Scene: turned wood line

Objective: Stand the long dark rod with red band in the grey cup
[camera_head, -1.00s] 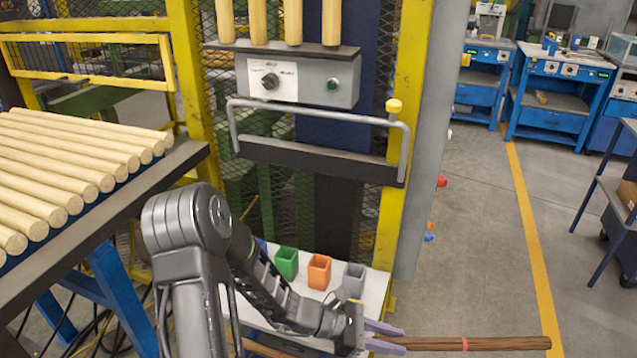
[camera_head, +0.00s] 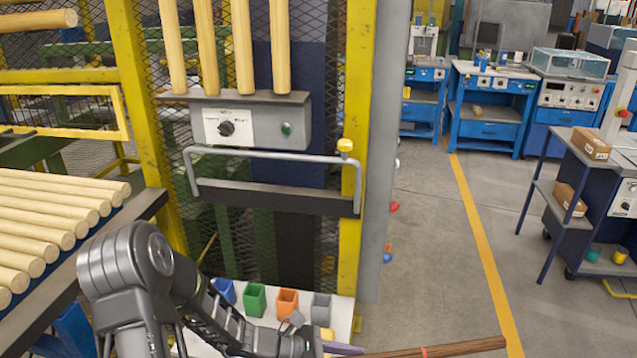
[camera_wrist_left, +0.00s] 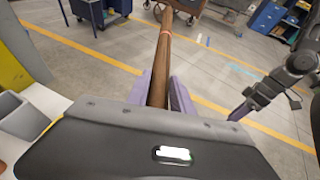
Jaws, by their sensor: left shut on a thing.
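My left gripper (camera_head: 345,349) is shut on the long dark rod (camera_head: 465,348), low in the head view. The rod reaches out to the right, nearly level, with its red band (camera_head: 424,352) beyond the fingers. In the left wrist view the rod (camera_wrist_left: 161,70) runs away between the purple fingers (camera_wrist_left: 162,92), and the band (camera_wrist_left: 168,35) shows farther out. The grey cup (camera_head: 321,307) stands at the right end of a row of cups, just behind the left gripper. Part of my right gripper (camera_wrist_left: 240,112) shows in the left wrist view; its opening is unclear.
Blue (camera_head: 225,291), green (camera_head: 255,299) and orange (camera_head: 287,302) cups stand left of the grey one on a white surface (camera_head: 341,312). Behind them are a yellow post (camera_head: 352,190) and a metal handle (camera_head: 270,155). Pale rods (camera_head: 50,215) lie at left. Open floor lies right.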

